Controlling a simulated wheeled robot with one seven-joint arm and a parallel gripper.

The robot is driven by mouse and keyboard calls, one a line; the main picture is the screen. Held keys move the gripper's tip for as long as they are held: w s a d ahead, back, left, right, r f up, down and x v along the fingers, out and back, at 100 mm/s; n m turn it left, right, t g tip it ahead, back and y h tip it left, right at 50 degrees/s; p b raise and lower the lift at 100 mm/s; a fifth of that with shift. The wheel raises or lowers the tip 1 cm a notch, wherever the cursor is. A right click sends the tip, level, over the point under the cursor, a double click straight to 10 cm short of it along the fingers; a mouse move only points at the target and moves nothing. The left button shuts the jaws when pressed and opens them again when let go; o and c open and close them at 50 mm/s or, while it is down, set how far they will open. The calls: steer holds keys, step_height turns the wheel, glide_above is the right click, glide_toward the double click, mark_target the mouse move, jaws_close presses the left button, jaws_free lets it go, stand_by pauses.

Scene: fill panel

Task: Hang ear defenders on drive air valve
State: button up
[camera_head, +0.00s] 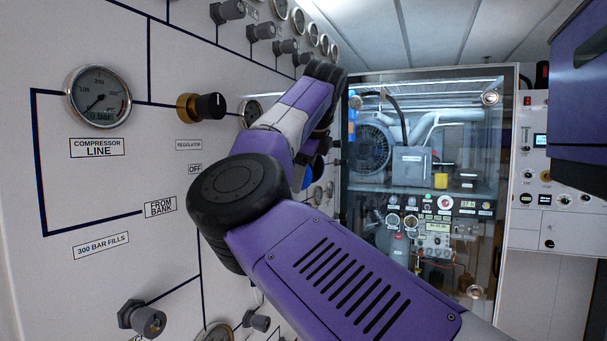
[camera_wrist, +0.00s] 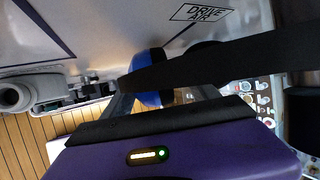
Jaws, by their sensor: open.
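The ear defenders show in the wrist view as a blue cup (camera_wrist: 148,76) and a wide black band (camera_wrist: 235,58) that runs to the right edge. They lie close to the panel, below the DRIVE AIR label (camera_wrist: 201,13). A bit of blue also shows behind my arm in the head view (camera_head: 312,176). My gripper (camera_wrist: 163,96) is open, with its grey fingers on either side of the blue cup. I cannot tell whether the fingers touch it. The drive air valve is not clearly visible, so I cannot tell whether the band rests on it.
The white panel (camera_head: 100,185) carries gauges, a regulator knob (camera_head: 202,106) and several grey valves, including one at lower left (camera_head: 142,318). My arm runs close along it. A glass-fronted compressor cabinet (camera_head: 430,185) stands behind. A pale pipe fitting (camera_wrist: 15,95) juts out at left.

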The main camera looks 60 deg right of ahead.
steer(key=b+v, duration=0.2)
steer(key=v, duration=0.5)
steer(key=shift+s+a+r, duration=0.15)
steer(key=shift+r, duration=0.2)
